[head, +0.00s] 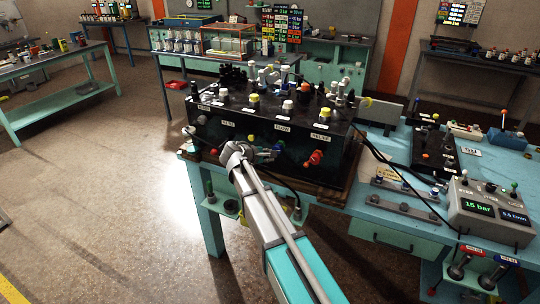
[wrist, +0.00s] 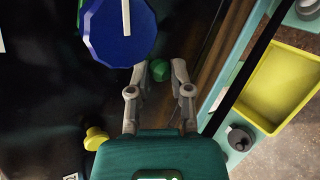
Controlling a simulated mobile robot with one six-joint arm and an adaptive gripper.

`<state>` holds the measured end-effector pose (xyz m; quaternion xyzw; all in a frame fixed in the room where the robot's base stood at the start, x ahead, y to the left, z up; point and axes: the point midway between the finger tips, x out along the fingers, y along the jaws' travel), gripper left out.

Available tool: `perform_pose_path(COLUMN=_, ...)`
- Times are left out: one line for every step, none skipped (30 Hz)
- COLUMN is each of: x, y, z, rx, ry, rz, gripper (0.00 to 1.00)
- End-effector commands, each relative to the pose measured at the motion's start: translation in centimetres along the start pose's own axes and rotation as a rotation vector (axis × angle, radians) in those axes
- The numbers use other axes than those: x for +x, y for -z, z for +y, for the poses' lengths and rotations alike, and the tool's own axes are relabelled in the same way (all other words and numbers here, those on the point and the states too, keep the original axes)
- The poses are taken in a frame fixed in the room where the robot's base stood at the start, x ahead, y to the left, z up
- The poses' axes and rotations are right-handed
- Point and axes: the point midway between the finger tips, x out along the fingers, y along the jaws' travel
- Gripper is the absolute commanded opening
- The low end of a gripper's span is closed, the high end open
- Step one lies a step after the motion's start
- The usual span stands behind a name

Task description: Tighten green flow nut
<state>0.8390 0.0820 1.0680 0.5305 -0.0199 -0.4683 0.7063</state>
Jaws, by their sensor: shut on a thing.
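The green flow nut (wrist: 159,70) shows in the wrist view as a small green round piece between the fingertips of my gripper (wrist: 161,73). The gripper is shut on it, with a finger on either side. In the head view my gripper (head: 268,154) is at the front face of the black valve block (head: 225,135), below the FLOW label (head: 283,128). There the gripper hides the nut.
A yellow knob (wrist: 95,138) is at lower left, and a yellow tray (wrist: 275,82) is at right. A red fitting (head: 314,158) is right of the gripper. A control box (head: 490,212) reads 15 bar.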

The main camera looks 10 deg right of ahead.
Motion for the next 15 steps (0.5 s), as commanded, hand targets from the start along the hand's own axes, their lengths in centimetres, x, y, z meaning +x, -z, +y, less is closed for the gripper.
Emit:
perform_pose_path(x=-0.02, y=0.02, z=0.01, rx=0.002, ry=0.001, rz=0.003, gripper=0.00)
perform_pose_path(x=-0.02, y=0.03, z=0.00, rx=0.003, ry=0.001, rz=0.003, gripper=0.00)
perform_pose_path(x=-0.01, y=0.03, z=-0.01, rx=0.004, ry=0.001, rz=0.003, gripper=0.00)
perform_pose_path(x=-0.01, y=0.04, z=-0.01, rx=0.004, ry=0.001, rz=0.003, gripper=0.00)
perform_pose_path(x=0.00, y=0.04, z=-0.01, rx=0.004, ry=0.001, rz=0.003, gripper=0.00)
perform_pose_path(x=0.00, y=0.04, z=-0.01, rx=0.003, ry=0.001, rz=0.003, gripper=0.00)
perform_pose_path(x=0.00, y=0.03, z=-0.01, rx=0.003, ry=0.001, rz=0.003, gripper=0.00)
perform_pose_path(x=0.00, y=0.03, z=-0.02, rx=0.003, ry=0.001, rz=0.003, gripper=0.00)
perform_pose_path(x=0.00, y=0.03, z=-0.02, rx=0.003, ry=0.001, rz=0.003, gripper=0.00)
perform_pose_path(x=0.00, y=0.03, z=-0.02, rx=0.003, ry=0.001, rz=0.003, gripper=0.00)
perform_pose_path(x=0.00, y=0.02, z=-0.02, rx=0.003, ry=0.001, rz=0.003, gripper=0.29)
perform_pose_path(x=0.00, y=0.02, z=-0.02, rx=0.003, ry=0.001, rz=0.003, gripper=0.36)
perform_pose_path(x=0.00, y=0.02, z=-0.02, rx=0.003, ry=0.001, rz=0.003, gripper=0.42)
perform_pose_path(x=0.00, y=0.02, z=-0.02, rx=0.003, ry=0.001, rz=0.002, gripper=0.47)
perform_pose_path(x=0.00, y=0.01, z=-0.02, rx=0.003, ry=0.001, rz=0.002, gripper=0.55)
